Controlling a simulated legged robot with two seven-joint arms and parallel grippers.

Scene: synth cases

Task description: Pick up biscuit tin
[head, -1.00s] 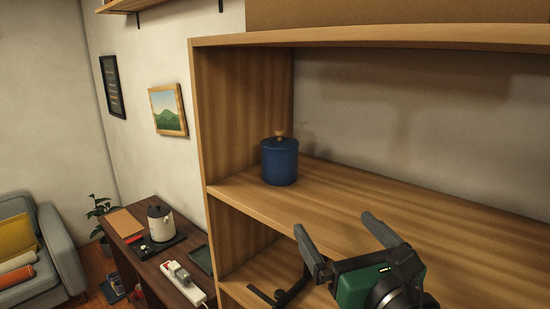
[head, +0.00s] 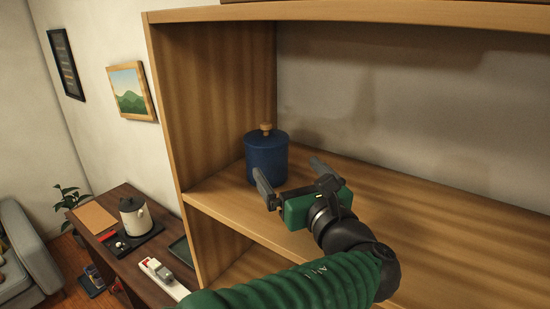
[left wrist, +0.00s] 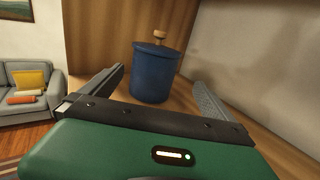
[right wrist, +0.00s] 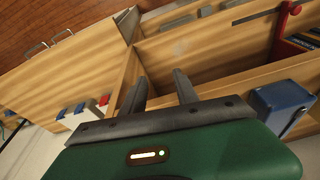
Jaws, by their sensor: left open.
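The biscuit tin (head: 265,158) is a blue cylinder with a lid and a wooden knob. It stands upright on the wooden shelf near the left side panel. My left gripper (head: 290,175) is open just in front of the tin and to its right. In the left wrist view the tin (left wrist: 154,73) stands beyond and between the two open fingers (left wrist: 155,88), with nothing between them. My right gripper (right wrist: 158,88) shows only in the right wrist view, with its fingers apart and empty, near wooden compartments away from the tin.
The shelf board (head: 440,215) is clear to the right of the tin. The left side panel (head: 212,100) rises close beside the tin, and a board (head: 400,22) runs overhead. A dark side table (head: 165,240) with a kettle (head: 133,215) stands at lower left.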

